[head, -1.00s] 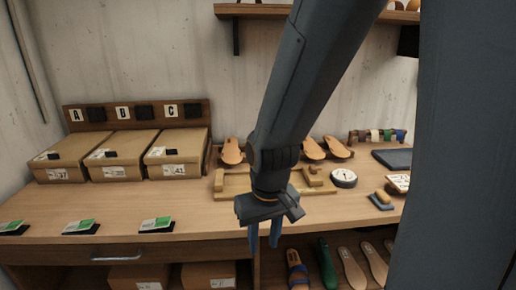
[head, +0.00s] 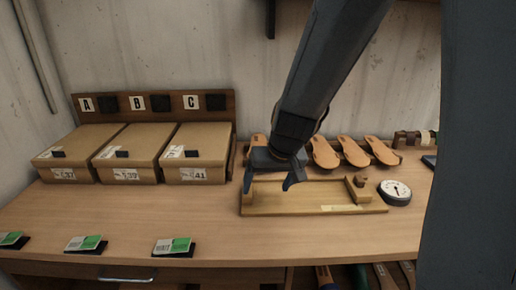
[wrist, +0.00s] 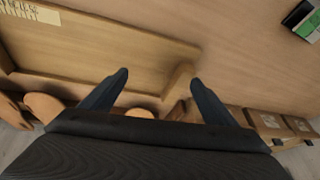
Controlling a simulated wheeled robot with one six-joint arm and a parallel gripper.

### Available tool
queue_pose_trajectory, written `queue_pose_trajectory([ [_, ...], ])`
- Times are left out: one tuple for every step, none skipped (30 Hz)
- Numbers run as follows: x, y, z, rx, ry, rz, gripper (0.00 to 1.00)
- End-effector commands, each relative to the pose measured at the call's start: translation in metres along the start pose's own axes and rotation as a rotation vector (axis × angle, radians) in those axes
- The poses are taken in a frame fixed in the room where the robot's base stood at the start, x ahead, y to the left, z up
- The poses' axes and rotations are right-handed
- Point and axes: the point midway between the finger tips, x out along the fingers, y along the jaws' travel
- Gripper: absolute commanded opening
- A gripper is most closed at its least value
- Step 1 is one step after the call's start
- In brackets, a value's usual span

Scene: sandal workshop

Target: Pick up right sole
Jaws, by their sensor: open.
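Several tan sandal soles lie on a rack behind the wooden fixture in the head view. Three show clearly to the right of my gripper: one sole (head: 323,152), another (head: 352,151) and the rightmost (head: 381,151). One more sole (head: 258,141) is partly hidden behind my gripper. I cannot tell which is the right sole. My gripper (head: 268,182) is open and empty above the left end of the fixture (head: 315,209). In the wrist view, my open gripper (wrist: 160,78) is over the fixture, with sole ends (wrist: 45,106) at the lower edge.
Three cardboard boxes (head: 130,160) stand left under the A, B, C board. A round dial (head: 394,192) sits right of the fixture. Green-and-white cards (head: 173,247) lie along the front edge. The bench between cards and fixture is clear.

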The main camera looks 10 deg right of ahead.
Motion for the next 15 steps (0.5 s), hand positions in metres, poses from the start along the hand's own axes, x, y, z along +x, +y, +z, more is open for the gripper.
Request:
queue_pose_trajectory([
  [0.012,-0.005,-0.034,0.009,0.066,-0.003,0.81],
  [0.017,-0.006,-0.054,0.015,0.108,0.0,0.81],
  [0.023,-0.007,-0.079,0.024,0.159,0.01,0.81],
  [0.027,-0.007,-0.096,0.032,0.194,0.02,0.81],
  [0.031,-0.006,-0.113,0.038,0.228,0.033,0.81],
  [0.036,-0.004,-0.132,0.048,0.267,0.053,0.81],
  [0.039,-0.002,-0.145,0.056,0.292,0.069,0.81],
  [0.042,0.0,-0.156,0.063,0.313,0.085,0.81],
  [0.046,0.003,-0.169,0.073,0.338,0.108,0.81],
  [0.048,0.005,-0.177,0.079,0.351,0.123,0.81],
  [0.05,0.007,-0.184,0.086,0.363,0.138,0.81],
  [0.053,0.01,-0.191,0.092,0.375,0.156,0.81],
  [0.054,0.011,-0.196,0.097,0.382,0.167,0.81],
  [0.055,0.012,-0.199,0.102,0.387,0.177,0.81],
  [0.057,0.013,-0.202,0.105,0.391,0.187,0.81],
])
